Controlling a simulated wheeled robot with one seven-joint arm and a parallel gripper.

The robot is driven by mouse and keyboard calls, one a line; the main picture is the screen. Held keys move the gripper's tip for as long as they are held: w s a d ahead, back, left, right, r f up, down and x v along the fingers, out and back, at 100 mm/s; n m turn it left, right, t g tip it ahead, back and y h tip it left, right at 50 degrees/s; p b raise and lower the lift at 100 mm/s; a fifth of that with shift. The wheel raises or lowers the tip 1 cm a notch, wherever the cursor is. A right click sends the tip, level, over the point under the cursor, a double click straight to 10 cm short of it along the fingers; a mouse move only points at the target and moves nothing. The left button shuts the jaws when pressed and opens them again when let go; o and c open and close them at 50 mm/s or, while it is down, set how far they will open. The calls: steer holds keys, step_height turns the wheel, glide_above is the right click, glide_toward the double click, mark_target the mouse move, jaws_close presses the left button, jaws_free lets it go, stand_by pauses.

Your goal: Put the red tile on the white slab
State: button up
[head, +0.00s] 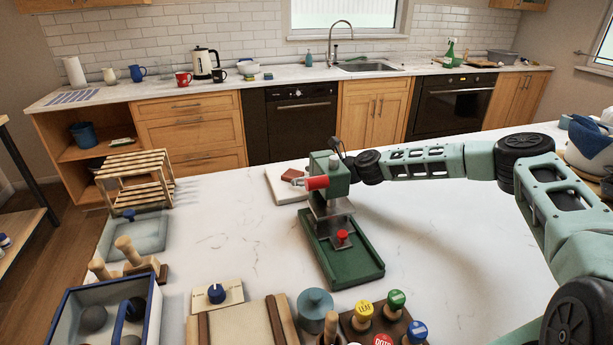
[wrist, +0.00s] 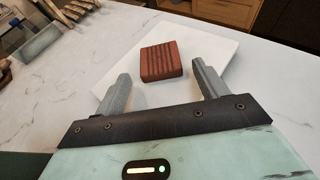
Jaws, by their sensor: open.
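The red tile (wrist: 160,60) is a small square block with a ridged top. It lies flat on the white slab (wrist: 215,42), in the part nearer my gripper in the wrist view. My gripper (wrist: 160,73) is open, with one grey finger on each side of the tile's near end and clear gaps between. Nothing is held. In the head view the red tile (head: 292,174) shows on the white slab (head: 284,196), left of my gripper's green body, which hides part of the slab. My fingertips are hard to make out there.
A green tray (head: 340,270) with a red-knobbed piece stands in front of the slab. A slatted wooden rack (head: 135,180) is at the left. Knobbed stamps (head: 397,299) and a blue-rimmed box (head: 70,300) line the near edge. The counter between rack and slab is clear.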

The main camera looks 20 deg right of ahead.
steer(key=b+v, duration=0.3)
steer(key=v, duration=0.8)
steer(key=shift+s+d+r, duration=0.15)
steer(key=shift+s+d, duration=0.1)
